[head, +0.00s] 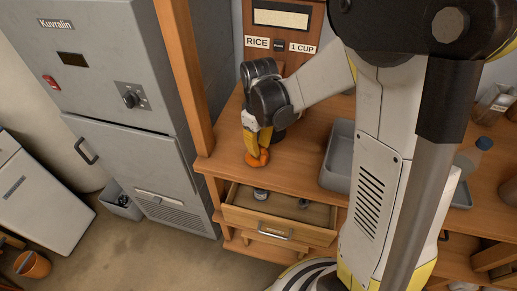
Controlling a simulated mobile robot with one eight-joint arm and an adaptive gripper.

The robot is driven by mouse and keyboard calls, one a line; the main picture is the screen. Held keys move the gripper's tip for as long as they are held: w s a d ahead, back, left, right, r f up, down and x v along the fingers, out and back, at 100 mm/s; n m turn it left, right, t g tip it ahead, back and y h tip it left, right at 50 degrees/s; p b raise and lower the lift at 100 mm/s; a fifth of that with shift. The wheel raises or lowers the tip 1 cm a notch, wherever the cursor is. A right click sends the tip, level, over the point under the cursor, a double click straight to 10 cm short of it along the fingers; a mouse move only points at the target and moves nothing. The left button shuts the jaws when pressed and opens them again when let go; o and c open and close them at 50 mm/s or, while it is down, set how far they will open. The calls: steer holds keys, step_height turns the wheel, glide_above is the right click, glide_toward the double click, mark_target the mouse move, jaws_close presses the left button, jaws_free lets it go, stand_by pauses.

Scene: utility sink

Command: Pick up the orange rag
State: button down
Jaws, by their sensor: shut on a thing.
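The orange rag (257,160) is a small crumpled bundle at the left part of the wooden counter, near its front edge. My gripper (257,150) points down over it, with its yellow fingers shut on the rag. The rag's lower part shows below the fingertips; its upper part is hidden between them. I cannot tell whether the rag still touches the counter.
A grey basin (338,160) stands right of the rag. An open drawer (278,217) with small items juts out below the counter. A wooden post (183,75) and grey machine (125,100) stand left. A rice dispenser (283,35) is behind. A bottle (472,155) stands at right.

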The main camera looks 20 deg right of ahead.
mark_target(259, 146)
step_height(259, 146, up, 4)
steer(key=shift+r+p, duration=0.15)
steer(key=shift+p, duration=0.7)
steer(key=d+r+p, duration=0.2)
steer(key=d+r, duration=0.4)
steer(key=d, duration=0.5)
steer(key=shift+s+d+r, duration=0.2)
steer(key=shift+s+d, duration=0.15)
steer(key=shift+s, duration=0.05)
steer(key=c, duration=2.1)
jaws_free()
jaws_close()
